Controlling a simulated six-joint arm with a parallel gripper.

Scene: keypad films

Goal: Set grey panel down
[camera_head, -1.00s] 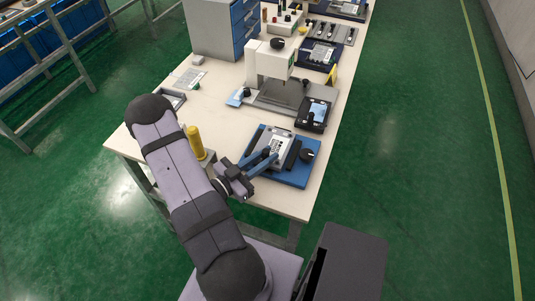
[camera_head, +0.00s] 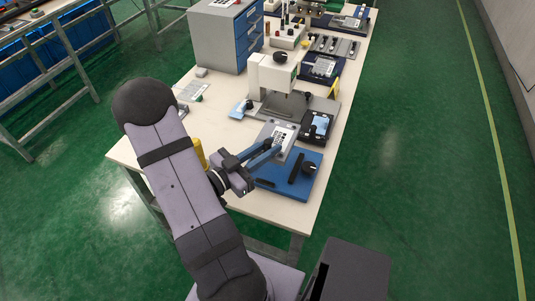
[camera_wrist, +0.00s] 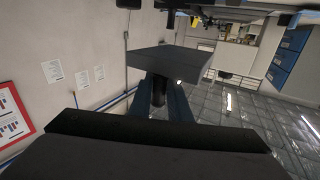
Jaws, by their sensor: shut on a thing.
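The grey panel (camera_head: 280,133) shows a pale face with dark keys in the head view. My gripper (camera_head: 268,152) is shut on its near edge and holds it beyond the far edge of the blue fixture (camera_head: 298,187). In the wrist view, the grey panel (camera_wrist: 170,60) is a dark plate seen at its near side, between the blue fingers of my gripper (camera_wrist: 164,95). The fixture has black bars and a black knob (camera_head: 309,168). I cannot tell the panel's height above the table.
A white press (camera_head: 262,75) on a grey base (camera_head: 290,104) stands just beyond the panel. A black tray (camera_head: 317,126) is close to its right. A yellow cylinder (camera_head: 199,153) stands left of my gripper. The table (camera_head: 225,115) has bare room at left.

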